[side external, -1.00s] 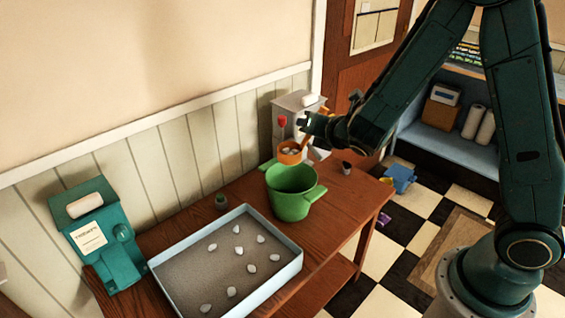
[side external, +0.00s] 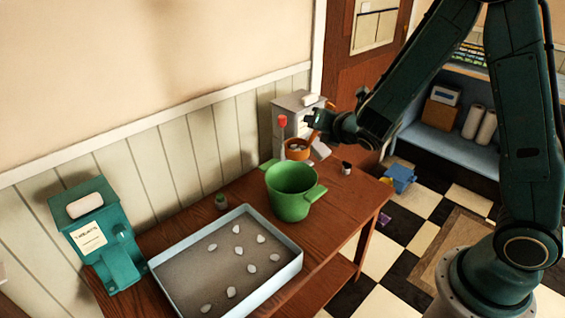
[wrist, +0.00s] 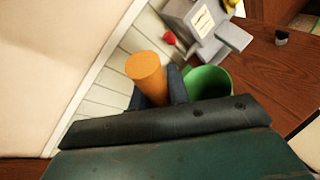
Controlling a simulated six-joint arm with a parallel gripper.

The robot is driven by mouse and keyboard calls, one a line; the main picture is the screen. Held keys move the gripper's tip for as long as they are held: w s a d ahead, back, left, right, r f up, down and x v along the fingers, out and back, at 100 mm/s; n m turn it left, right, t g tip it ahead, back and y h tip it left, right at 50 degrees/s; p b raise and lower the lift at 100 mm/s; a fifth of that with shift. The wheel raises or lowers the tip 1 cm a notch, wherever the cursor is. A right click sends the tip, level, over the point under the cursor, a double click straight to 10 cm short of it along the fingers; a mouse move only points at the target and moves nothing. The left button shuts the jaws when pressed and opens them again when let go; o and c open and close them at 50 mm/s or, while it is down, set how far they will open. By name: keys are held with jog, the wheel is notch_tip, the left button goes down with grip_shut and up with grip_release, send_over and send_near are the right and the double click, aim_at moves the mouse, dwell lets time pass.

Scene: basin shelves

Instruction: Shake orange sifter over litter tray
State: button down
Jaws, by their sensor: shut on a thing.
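The orange sifter (side external: 297,153) is held up behind the green pot, at the far end of the table, with some pale lumps showing in its bowl. My gripper (side external: 316,124) is shut on the sifter's handle, which also shows as an orange cylinder (wrist: 146,72) in the wrist view between the dark fingers (wrist: 158,98). The sifter's bowl is hidden in the wrist view. The litter tray (side external: 291,262), light blue with grey litter and several white lumps, sits at the near end of the table, apart from the sifter.
A green two-handled pot (side external: 290,196) stands between tray and sifter. A teal dispenser (side external: 97,240) is left of the tray. A small dark jar (side external: 346,168) is near the right edge.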

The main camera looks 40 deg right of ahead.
jog(key=shift+w+a, duration=0.1)
jog(key=shift+a, duration=2.8)
jog(key=d, duration=0.7)
jog(key=shift+a, duration=3.5)
jog(key=d, duration=0.7)
